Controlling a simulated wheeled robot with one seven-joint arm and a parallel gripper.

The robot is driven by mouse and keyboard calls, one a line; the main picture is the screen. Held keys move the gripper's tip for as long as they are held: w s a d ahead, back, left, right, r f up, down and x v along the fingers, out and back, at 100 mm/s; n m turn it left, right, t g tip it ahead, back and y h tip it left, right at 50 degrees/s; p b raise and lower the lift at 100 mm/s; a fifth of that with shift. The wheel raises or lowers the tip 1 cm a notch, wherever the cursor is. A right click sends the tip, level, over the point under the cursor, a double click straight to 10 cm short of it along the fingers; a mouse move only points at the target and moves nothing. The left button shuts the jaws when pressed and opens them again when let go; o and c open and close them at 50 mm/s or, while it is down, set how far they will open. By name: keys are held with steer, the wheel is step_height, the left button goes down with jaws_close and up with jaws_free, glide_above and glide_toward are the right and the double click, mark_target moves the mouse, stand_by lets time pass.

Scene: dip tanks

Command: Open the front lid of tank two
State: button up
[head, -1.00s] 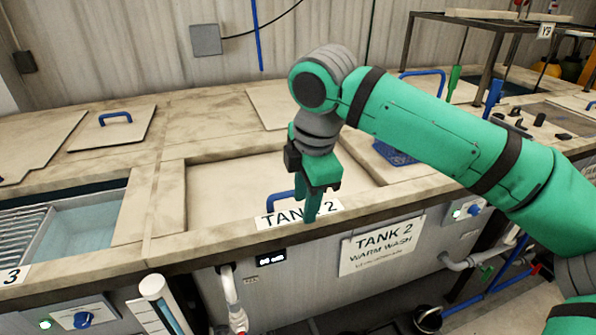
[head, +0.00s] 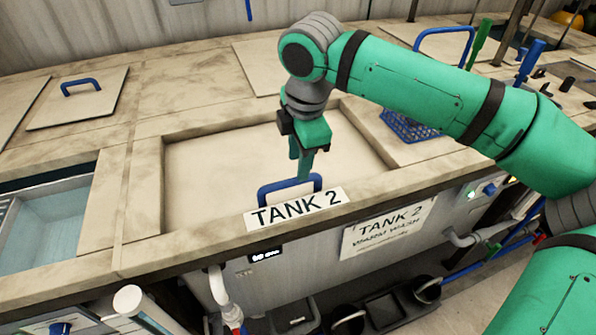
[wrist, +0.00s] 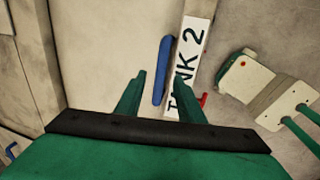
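The front lid of tank two (head: 220,175) is a pale panel lying flat and closed in its recess. Its blue bar handle (head: 290,188) stands near the front edge, just behind the TANK 2 label (head: 295,208). My gripper (head: 302,176) points down above the handle. In the wrist view my gripper (wrist: 158,95) has its green fingers apart, with the blue handle (wrist: 162,70) showing ahead between their tips. The gripper looks empty. I cannot tell the exact height of the fingertips over the handle.
An open tank with water (head: 50,225) lies to the left. A closed lid with a blue handle (head: 78,98) lies at the back left. A blue perforated basket (head: 408,127) sits to the right. Pipes and bins stand below the front edge.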

mark_target(296, 180)
steer(key=f, duration=0.4)
steer(key=shift+w+a+f, duration=0.3)
steer(key=shift+w+f, duration=0.05)
steer(key=shift+f, duration=0.05)
steer(key=shift+d+f, duration=0.25)
steer(key=shift+f, duration=0.1)
steer(key=shift+a, duration=0.1)
jaws_close()
